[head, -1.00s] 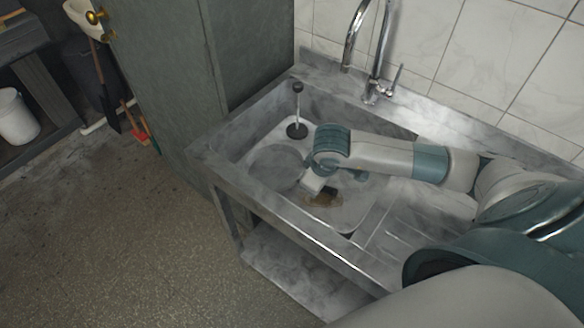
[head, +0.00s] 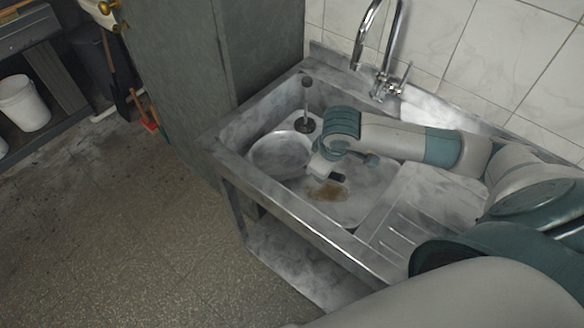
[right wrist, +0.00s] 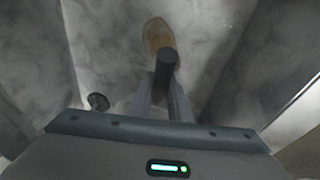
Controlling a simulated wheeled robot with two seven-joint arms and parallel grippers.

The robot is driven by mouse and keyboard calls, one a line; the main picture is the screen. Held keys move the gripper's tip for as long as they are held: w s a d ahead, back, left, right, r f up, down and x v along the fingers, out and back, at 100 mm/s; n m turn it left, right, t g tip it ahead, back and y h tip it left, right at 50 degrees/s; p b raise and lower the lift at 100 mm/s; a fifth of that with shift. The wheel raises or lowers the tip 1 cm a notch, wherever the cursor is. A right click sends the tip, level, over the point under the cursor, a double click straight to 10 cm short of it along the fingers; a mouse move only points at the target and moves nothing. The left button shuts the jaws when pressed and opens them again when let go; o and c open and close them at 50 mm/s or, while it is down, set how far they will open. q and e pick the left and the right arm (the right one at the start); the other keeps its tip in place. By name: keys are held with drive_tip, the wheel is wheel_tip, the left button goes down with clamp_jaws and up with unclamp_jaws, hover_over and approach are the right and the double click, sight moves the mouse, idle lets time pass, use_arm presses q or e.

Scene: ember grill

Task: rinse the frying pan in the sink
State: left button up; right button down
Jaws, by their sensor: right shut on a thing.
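The frying pan (head: 282,153) is a round grey pan in the left part of the steel sink (head: 345,213). My right gripper (head: 322,166) reaches in over the basin from the right and is shut on the pan's handle. The dark handle end (head: 337,178) sticks out beside the fingers; the handle end also shows between the fingers in the right wrist view (right wrist: 166,64). Whether the pan touches the basin floor I cannot tell. A brown stain (head: 327,190) lies on the basin floor in front of the gripper. My left gripper is out of view.
A chrome tap (head: 382,78) stands at the sink's back edge, its spout above and behind my right arm. A plunger-like thing (head: 305,124) with an upright stick is in the back left corner of the basin. The ribbed drainboard (head: 415,225) on the right is bare.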

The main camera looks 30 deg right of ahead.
drive_tip(key=shift+r+p, duration=0.55)
drive_tip(key=shift+r, duration=0.95)
wheel_tip(320, 180, up, 16)
drive_tip(key=p, duration=0.5)
drive_tip(key=shift+f+p, duration=0.25)
drive_tip(key=shift+p, duration=0.1)
idle(2.3)
drive_tip(key=shift+r+p, duration=0.35)
drive_tip(key=shift+r, duration=1.65)
